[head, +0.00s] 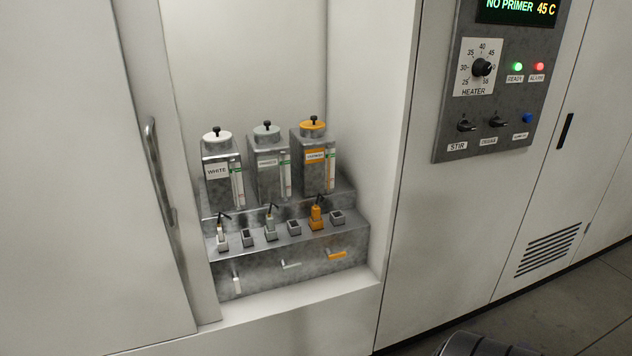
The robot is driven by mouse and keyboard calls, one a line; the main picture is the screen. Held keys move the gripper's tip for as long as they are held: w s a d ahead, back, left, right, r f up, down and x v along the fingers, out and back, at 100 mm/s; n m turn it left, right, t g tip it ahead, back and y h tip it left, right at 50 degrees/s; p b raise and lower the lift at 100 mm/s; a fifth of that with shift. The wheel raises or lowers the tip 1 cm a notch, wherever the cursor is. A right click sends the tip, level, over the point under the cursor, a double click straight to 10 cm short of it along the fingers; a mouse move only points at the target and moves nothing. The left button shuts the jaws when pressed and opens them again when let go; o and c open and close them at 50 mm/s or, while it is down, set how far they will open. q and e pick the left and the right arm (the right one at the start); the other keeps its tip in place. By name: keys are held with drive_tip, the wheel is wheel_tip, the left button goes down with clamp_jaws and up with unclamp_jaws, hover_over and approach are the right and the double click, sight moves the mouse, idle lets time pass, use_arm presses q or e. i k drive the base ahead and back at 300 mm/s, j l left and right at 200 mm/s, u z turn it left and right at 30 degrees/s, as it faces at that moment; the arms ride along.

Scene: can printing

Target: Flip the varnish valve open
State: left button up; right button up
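The orange valve lever (337,254) is on the front face of the metal block (262,271), at its right end. It lies roughly level, tilted slightly. Above it stands the varnish tank (314,177), a metal canister with an orange cap, orange label and a sight gauge. An orange plug with a dark lever (316,216) sits on the block's step in front of this tank. Neither of my grippers is in view.
The block stands in a recessed bay between white walls. A white lever (236,283) points down; a grey lever (291,265) lies roughly level. White (217,177) and primer (267,170) tanks stand left. A control panel (500,85) reads NO PRIMER 45 C. A door handle (156,165) stands left.

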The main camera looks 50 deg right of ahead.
sight(329, 254)
drive_tip(key=z, duration=1.75)
drive_tip(key=i+z, duration=0.35)
drive_tip(key=i, duration=0.6)
